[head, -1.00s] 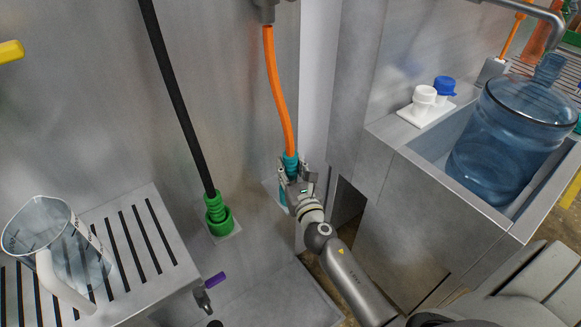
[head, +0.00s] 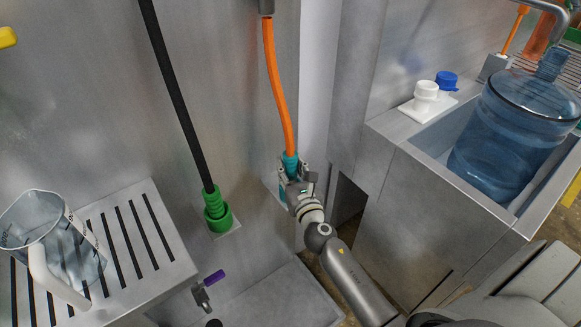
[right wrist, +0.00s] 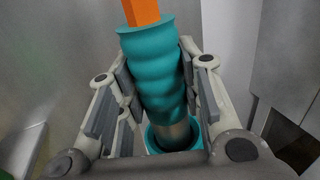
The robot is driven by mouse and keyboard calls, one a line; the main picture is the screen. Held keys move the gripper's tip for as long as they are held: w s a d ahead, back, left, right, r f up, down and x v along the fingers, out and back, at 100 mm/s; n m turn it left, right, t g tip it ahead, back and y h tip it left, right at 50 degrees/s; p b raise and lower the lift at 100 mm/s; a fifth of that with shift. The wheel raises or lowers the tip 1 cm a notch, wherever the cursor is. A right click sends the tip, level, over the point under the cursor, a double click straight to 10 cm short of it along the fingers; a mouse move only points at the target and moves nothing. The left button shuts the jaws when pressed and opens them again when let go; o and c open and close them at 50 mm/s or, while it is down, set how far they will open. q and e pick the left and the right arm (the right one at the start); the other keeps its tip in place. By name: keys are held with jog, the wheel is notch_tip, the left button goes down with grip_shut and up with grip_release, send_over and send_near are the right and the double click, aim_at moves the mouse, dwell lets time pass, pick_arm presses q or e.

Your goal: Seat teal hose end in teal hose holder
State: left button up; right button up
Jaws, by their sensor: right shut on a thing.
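The teal hose end (head: 290,166) hangs upright on an orange hose (head: 279,90). My right gripper (head: 298,186) is shut on it, with a finger on each side. In the right wrist view the ribbed teal hose end (right wrist: 158,72) is between the fingers (right wrist: 150,80), leaning slightly. Its metal tip (right wrist: 176,134) is at the opening of the teal hose holder (right wrist: 152,138), the ring just below. How deep the tip sits in the ring I cannot tell. In the head view the gripper mostly hides the holder. My left gripper is not in view.
A black hose (head: 178,100) stands in a green holder (head: 218,216) to the left. A clear pitcher (head: 75,255) is on a slotted shelf (head: 165,262). A purple-handled valve (head: 208,284) is near the bottom. A blue jug (head: 510,140) stands in a basin at right.

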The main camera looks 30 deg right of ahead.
aim_at(292, 182)
jog(key=shift+f+b, duration=1.8)
jog(key=shift+f, duration=0.15)
jog(key=o, duration=1.2)
jog(key=shift+o, duration=0.2)
jog(key=shift+s, duration=0.1)
jog(key=s+a, duration=0.2)
jog(key=s, duration=0.9)
jog(key=shift+s+a, duration=0.15)
jog(key=shift+s, duration=0.15)
